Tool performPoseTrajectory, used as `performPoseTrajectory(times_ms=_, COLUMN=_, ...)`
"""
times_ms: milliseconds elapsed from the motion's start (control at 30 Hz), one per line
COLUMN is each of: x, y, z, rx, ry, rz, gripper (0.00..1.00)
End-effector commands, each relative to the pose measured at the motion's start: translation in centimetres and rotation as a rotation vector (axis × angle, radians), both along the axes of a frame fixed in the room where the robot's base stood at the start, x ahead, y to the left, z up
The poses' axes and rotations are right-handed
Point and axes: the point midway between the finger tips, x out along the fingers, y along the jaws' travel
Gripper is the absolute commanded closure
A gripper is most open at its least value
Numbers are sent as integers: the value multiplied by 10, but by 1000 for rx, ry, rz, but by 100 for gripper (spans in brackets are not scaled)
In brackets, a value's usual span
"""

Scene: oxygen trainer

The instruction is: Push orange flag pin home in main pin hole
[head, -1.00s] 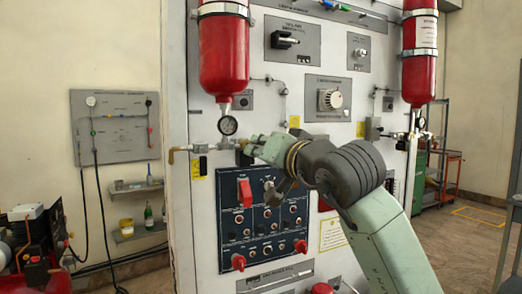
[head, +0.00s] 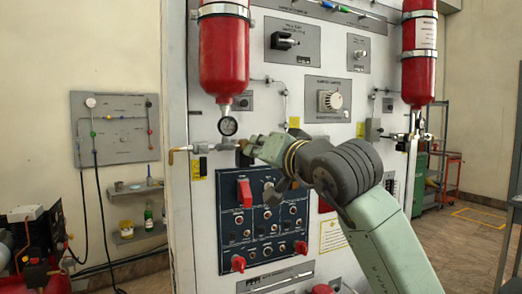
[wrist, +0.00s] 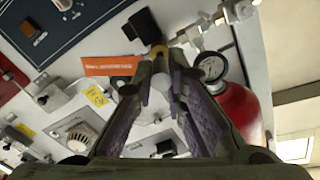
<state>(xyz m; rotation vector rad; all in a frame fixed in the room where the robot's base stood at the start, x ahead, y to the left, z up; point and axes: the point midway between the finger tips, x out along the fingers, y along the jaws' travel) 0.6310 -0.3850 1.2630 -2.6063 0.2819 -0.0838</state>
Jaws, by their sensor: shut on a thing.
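The orange flag (wrist: 108,66) of the pin sticks out to the left of my gripper's fingertips in the wrist view. My gripper (wrist: 168,62) is shut on the flag pin near its brass-coloured end, close to a black block (wrist: 142,24) on the panel. In the head view my gripper (head: 252,147) is at the pipe fittings below the left gauge. The main pin hole cannot be made out, and how deep the pin sits cannot be told.
A pressure gauge (head: 228,126) hangs under the left red cylinder (head: 224,55), close to my gripper. Metal pipe fittings (head: 203,148) run to its left. A dark blue switch panel (head: 230,222) with red handles lies below. A second red cylinder (head: 420,60) is at right.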

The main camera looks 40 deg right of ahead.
Motion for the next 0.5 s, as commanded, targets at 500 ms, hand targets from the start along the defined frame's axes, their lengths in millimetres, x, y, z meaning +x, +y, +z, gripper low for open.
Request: performPoseTrajectory(times_ms=500, x=5, y=-1, z=0, rx=-1, ry=0, rz=1, gripper=100)
